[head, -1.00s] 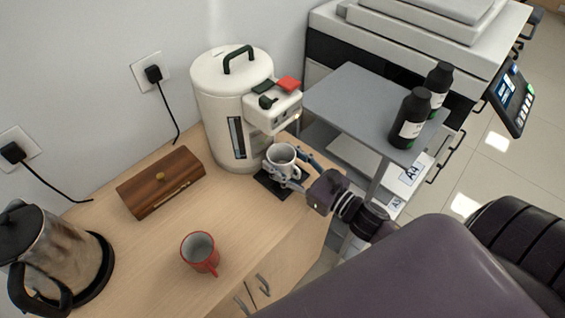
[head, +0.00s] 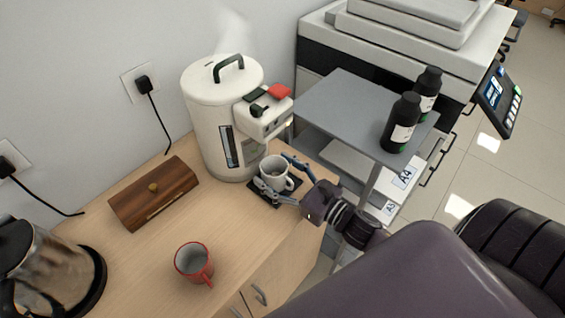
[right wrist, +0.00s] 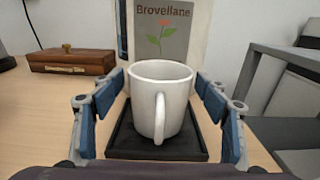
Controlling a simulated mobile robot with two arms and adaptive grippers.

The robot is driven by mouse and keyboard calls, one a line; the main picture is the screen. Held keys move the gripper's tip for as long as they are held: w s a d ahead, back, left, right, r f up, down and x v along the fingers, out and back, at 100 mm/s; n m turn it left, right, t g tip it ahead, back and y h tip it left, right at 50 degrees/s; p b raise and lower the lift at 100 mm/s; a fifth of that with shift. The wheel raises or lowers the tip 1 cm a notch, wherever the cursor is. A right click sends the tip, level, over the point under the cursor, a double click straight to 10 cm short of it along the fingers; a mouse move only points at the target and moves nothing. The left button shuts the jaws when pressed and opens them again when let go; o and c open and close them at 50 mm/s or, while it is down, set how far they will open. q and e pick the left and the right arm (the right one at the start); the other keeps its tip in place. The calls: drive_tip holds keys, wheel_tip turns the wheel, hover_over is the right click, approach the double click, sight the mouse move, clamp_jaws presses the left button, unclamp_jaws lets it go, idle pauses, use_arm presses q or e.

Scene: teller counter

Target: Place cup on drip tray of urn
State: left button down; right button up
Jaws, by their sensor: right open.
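The white cup (head: 275,173) stands upright on the black drip tray (head: 262,194) in front of the cream urn (head: 218,122). In the right wrist view the cup (right wrist: 160,98) sits inside the rim of the tray (right wrist: 186,152), its handle towards me. My right gripper (head: 279,178) is open, with its fingers on either side of the cup. In the right wrist view gaps show between the blue finger pads and the cup. My left gripper is not in view.
A red mug (head: 194,263) stands on the counter at the front. A wooden box (head: 154,193) and a metal kettle (head: 45,268) are to the left. A grey cart (head: 350,95) with black bottles is right of the urn. Steam rises above the urn.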

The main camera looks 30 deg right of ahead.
drive_tip(key=b+v, duration=0.2)
drive_tip(key=v, duration=0.9)
drive_tip(key=shift+s+d+r, duration=0.1)
drive_tip(key=shift+s+d, duration=0.1)
drive_tip(key=shift+s, duration=0.3)
